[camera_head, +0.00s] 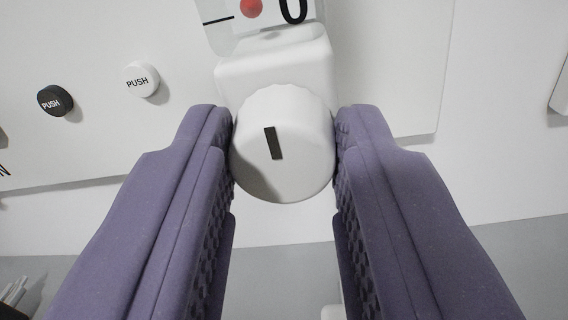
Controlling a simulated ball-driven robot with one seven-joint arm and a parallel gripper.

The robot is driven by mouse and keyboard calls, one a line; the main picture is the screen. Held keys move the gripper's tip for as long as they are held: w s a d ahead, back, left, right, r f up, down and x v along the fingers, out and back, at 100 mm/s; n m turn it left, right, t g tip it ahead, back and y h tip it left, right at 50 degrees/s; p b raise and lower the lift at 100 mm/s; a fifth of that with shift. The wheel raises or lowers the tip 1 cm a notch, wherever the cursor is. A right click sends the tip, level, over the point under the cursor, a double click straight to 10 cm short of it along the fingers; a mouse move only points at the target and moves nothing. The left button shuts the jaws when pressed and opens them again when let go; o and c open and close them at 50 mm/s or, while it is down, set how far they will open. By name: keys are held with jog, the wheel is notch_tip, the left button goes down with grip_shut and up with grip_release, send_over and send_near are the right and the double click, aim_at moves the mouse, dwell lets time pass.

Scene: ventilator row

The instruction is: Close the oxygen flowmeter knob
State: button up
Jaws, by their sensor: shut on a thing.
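The oxygen flowmeter knob (300,160) is a round white knob with a dark bar mark on its face. The mark stands nearly upright, its top leaning slightly left. The knob sits at the bottom of the white flowmeter body (275,65). Above it, part of a clear tube (225,15) shows a red ball (251,8) near a line and the figure 0. My gripper (284,150) has its two purple padded fingers on the left and right sides of the knob, shut on it. The knob's back is hidden.
A white wall panel (400,70) lies behind the flowmeter. A black PUSH button (55,100) and a white PUSH button (141,79) stick out at the left. A pale fitting (560,90) shows at the right edge. Grey floor lies below.

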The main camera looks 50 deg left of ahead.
jog(key=shift+f, duration=0.1)
dwell(0.4)
jog(key=o, duration=1.1)
jog(key=shift+c, duration=0.2)
jog(key=p+v, duration=0.1)
jog(key=v, duration=0.7)
jog(key=shift+p, duration=0.3)
jog(key=shift+a, duration=0.1)
